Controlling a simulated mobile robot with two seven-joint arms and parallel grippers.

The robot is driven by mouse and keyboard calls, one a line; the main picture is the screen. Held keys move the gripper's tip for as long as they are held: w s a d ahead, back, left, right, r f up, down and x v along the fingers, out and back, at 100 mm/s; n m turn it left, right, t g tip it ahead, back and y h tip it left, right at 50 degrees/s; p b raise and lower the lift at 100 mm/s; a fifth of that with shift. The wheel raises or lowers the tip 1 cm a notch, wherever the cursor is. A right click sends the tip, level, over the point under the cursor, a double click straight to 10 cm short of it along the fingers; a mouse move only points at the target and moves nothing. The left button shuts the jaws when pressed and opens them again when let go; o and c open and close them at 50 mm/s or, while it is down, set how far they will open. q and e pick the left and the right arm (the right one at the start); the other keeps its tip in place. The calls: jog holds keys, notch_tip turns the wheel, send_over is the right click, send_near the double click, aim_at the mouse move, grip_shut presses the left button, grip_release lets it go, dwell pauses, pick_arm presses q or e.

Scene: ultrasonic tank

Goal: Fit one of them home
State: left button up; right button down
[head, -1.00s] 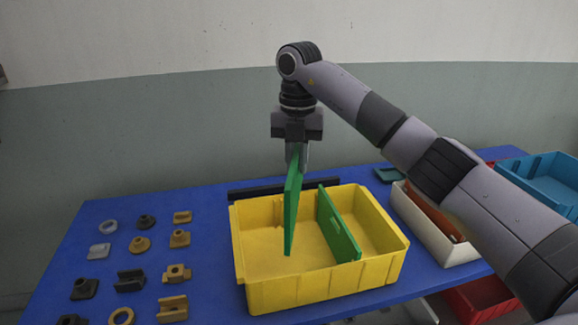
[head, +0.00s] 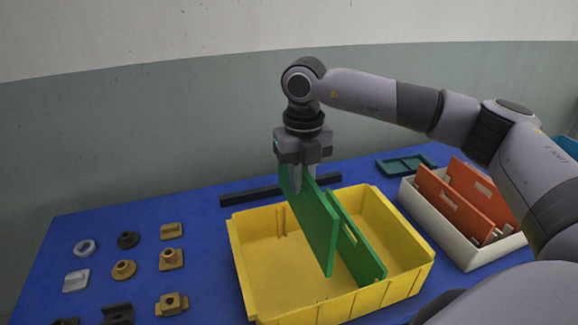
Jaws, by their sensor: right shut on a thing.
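A yellow bin (head: 250,262) stands on the blue table. One green divider panel (head: 357,245) stands across the inside of the bin, right of its middle. My right gripper (head: 304,182) is shut on a second green panel (head: 317,228) by its far upper end. This held panel hangs upright over the bin, just left of the standing panel and partly in front of it. Whether its lower edge touches the bin floor or the other panel, I cannot tell. A ribbed slot shows on the bin's far wall, left of the held panel. My left gripper is not in view.
Several small tan, grey and black parts (head: 123,269) lie in rows on the table at left. A white bin (head: 448,231) with orange panels (head: 477,188) stands at right. A dark bar (head: 265,194) lies behind the yellow bin, and a teal tray (head: 407,164) lies farther back.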

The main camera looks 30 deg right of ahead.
aim_at(301, 200)
jog(key=shift+f, duration=0.1)
jog(key=shift+s+f+b, duration=0.1)
jog(key=shift+f+b, duration=0.4)
jog(key=shift+b, duration=0.05)
notch_tip(301, 200, down, 4)
jog(key=shift+r+b, duration=0.2)
jog(key=shift+b, duration=1.05)
jog(key=shift+f, duration=0.2)
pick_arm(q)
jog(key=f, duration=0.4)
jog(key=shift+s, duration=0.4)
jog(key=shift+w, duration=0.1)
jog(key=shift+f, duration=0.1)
pick_arm(e)
jog(key=shift+f, duration=0.15)
